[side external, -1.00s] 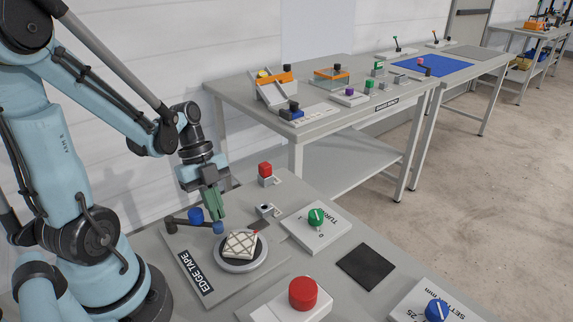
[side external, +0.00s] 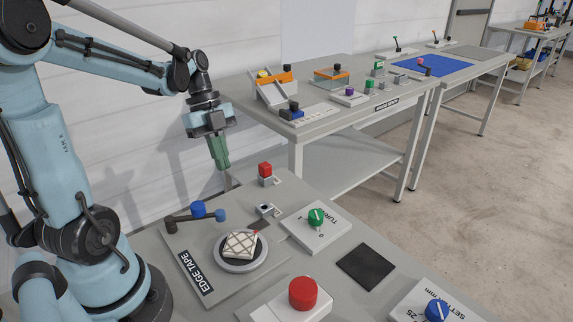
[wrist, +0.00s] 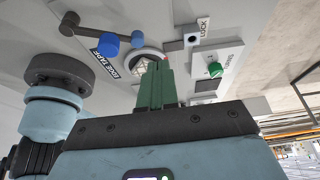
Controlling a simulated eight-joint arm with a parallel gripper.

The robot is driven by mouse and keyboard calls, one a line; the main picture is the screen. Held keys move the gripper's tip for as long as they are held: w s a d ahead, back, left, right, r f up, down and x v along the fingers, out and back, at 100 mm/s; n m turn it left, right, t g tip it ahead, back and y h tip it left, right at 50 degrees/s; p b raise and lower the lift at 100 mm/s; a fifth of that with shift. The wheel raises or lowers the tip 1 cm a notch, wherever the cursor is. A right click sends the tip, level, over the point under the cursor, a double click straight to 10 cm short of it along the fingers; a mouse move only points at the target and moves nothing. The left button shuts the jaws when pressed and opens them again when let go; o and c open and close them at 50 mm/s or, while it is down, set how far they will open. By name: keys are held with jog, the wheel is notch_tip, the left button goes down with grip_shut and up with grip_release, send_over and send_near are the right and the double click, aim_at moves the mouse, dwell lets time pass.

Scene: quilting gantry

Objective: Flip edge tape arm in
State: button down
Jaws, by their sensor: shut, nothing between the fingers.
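The edge tape arm (side external: 186,217) is a dark swing arm with a blue roller and a blue end knob, on the grey edge tape plate (side external: 226,291). It lies behind and left of the round turntable (side external: 243,264), which bears a white quilted block (side external: 240,244). In the wrist view the arm (wrist: 88,32) lies left of the turntable. My gripper (side external: 220,166) has green fingers, which are shut and empty. It hangs above and behind the arm, clear of it. In the wrist view my gripper (wrist: 158,68) covers part of the block.
A red button on a small block (side external: 265,173) and a small lock fixture (side external: 266,210) stand behind the turntable. A green turn knob (side external: 316,217) is to the right, a large red button (side external: 303,293) in front. A dark pad (side external: 366,266) lies further right.

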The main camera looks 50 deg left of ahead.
aim_at(197, 214)
jog(key=shift+w+a+r, duration=0.15)
jog(key=shift+a+r, duration=0.05)
jog(key=shift+r, duration=0.5)
jog(key=w+d+n+t+y, duration=0.1)
jog(key=d+n+t+y, duration=0.45)
jog(key=d+n, duration=1)
jog(key=s+a+m+g+h, duration=0.2)
jog(key=a+m+g+h, duration=0.1)
jog(key=a+m, duration=0.65)
jog(key=s+a+m+g+h, duration=0.3)
jog(key=a+m, duration=0.3)
jog(key=a, duration=0.7)
jog(key=shift+y, duration=0.25)
jog(key=x, duration=1)
jog(key=shift+w+f, duration=0.35)
jog(key=shift+f, duration=0.1)
jog(key=d, duration=0.2)
jog(key=shift+d+r+t, duration=0.15)
jog(key=shift+d+t, duration=0.1)
jog(key=shift+d, duration=0.7)
